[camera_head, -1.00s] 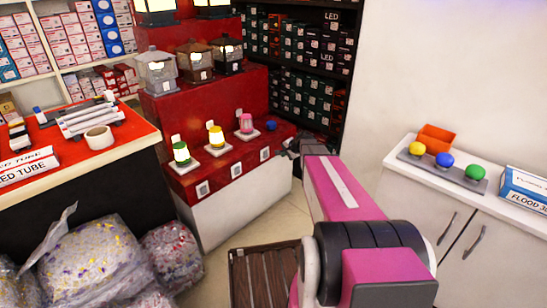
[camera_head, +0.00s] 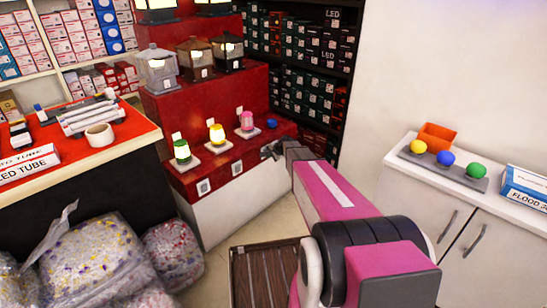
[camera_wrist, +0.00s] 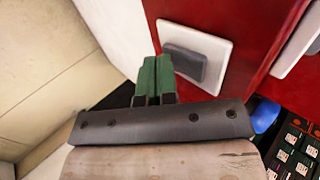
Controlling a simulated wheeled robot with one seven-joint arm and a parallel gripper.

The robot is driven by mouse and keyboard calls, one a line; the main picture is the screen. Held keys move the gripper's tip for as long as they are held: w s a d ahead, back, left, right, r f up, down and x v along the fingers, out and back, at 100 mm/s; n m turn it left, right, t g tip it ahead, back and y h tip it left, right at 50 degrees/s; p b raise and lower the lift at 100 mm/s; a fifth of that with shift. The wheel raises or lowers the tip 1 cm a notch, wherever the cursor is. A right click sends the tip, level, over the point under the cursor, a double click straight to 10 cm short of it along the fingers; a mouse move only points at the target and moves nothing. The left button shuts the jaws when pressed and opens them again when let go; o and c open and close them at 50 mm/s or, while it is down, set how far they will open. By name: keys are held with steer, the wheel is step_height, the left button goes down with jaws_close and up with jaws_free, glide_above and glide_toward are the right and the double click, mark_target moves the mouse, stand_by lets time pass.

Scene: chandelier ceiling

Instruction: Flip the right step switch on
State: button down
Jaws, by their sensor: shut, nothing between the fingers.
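The right step switch is a white plate with a dark grey rocker (camera_wrist: 184,65) on the red step's front face, seen close up in the wrist view. In the head view it is hidden behind my gripper (camera_head: 266,153). The green fingertips (camera_wrist: 157,62) are shut and empty, beside the plate's edge in the wrist view; I cannot tell whether they touch it. The left switch (camera_head: 203,187) and middle switch (camera_head: 237,168) show on the same face. The pink lamp (camera_head: 247,121) stands above the right switch.
A green lamp (camera_head: 182,149) and a yellow lamp (camera_head: 217,135) stand on the red step. A blue ball (camera_head: 271,123) lies at its right end and shows in the wrist view (camera_wrist: 265,115). A white cabinet (camera_head: 470,218) is at right, plastic bags (camera_head: 95,262) at left.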

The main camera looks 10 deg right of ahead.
stand_by(0.3)
steer(key=shift+w+a, duration=0.15)
steer(key=shift+w, duration=0.1)
steer(key=shift+r, duration=0.15)
steer(key=shift+r, duration=0.6)
steer(key=shift+s, duration=0.15)
